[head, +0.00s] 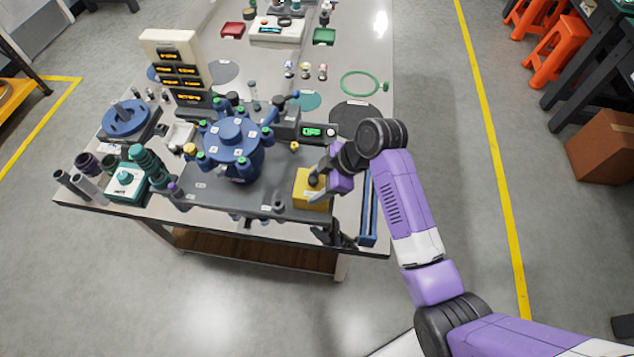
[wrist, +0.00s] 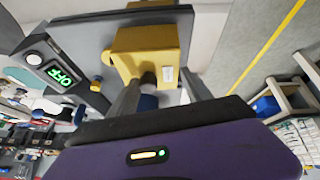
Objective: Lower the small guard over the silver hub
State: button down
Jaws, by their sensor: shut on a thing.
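The small guard is a yellow box (head: 306,196) with a white label, at the right end of the grey base plate (head: 222,202). It also shows in the wrist view (wrist: 140,45), just beyond the fingers. My gripper (head: 316,184) is at the guard's upper right side. In the wrist view my gripper (wrist: 155,90) is shut on the guard's dark knob (wrist: 148,102), with a finger on either side. I see no silver hub; the guard may hide it. I cannot tell whether the guard rests on the plate or hangs slightly above it.
A blue drum with several arms (head: 232,136) stands left of the guard. A small box with a green "OFF" display (head: 312,131) stands behind it. A blue rail (head: 368,208) lies at the table's right edge. Open floor lies to the right.

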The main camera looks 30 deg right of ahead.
jog(key=shift+s+a+f, duration=0.1)
jog(key=shift+s, duration=0.05)
jog(key=shift+c, duration=1.9)
grip_release()
notch_tip(320, 180, up, 7)
jog(key=p, duration=0.5)
jog(key=shift+f+p, duration=0.2)
jog(key=shift+p, duration=0.2)
notch_tip(320, 180, up, 2)
jog(key=shift+r+p, duration=0.25)
jog(key=shift+p, duration=0.15)
